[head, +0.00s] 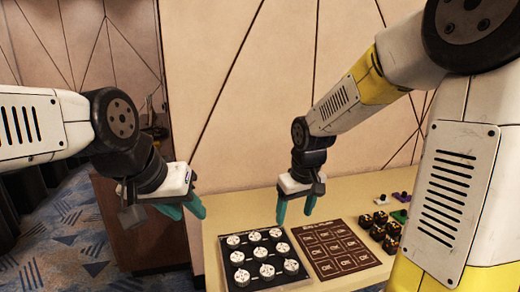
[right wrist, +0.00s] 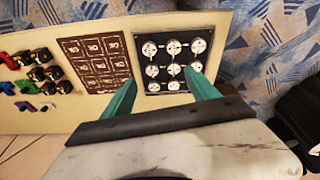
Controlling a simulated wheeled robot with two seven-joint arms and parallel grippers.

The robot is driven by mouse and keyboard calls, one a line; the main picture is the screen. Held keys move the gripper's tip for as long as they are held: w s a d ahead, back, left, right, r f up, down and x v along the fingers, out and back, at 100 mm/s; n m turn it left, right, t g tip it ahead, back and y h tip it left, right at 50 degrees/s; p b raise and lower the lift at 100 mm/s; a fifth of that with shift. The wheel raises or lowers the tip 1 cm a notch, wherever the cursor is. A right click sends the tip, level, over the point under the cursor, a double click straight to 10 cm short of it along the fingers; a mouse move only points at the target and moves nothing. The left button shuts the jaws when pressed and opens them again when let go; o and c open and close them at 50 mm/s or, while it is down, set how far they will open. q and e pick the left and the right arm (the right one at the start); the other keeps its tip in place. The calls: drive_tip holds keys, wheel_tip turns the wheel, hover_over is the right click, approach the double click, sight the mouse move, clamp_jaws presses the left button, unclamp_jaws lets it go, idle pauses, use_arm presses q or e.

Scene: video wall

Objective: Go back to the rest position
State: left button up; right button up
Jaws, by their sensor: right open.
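My left gripper (head: 186,214) hangs in the head view over the left side, beyond the table's left end. Its two teal fingers are apart with nothing seen between them. My right gripper (head: 296,212) is above the back part of the table, behind the black board and the brown mat. Its teal fingers are spread and empty. In the right wrist view the same open fingers (right wrist: 160,78) show, with the boards seen beyond them.
The pale table (head: 211,236) carries a black board (head: 249,264) with several white round pieces and a brown printed mat (head: 337,248). Several black and yellow pieces (head: 380,219) and small coloured pieces (head: 399,215) lie to the right. A panelled wall (head: 240,110) stands behind.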

drive_tip(key=s+d+r+m+t, duration=0.2)
drive_tip(key=s+r, duration=0.3)
drive_tip(key=s, duration=0.2)
drive_tip(key=s+d+r+m+t+y, duration=0.1)
drive_tip(key=s+d+r+m, duration=0.1)
drive_tip(key=s+r, duration=0.4)
drive_tip(key=shift+s+d+r+t, duration=0.15)
drive_tip(key=shift+s+d+t, duration=0.3)
drive_tip(key=shift+s, duration=0.75)
drive_tip(key=shift+w, duration=0.15)
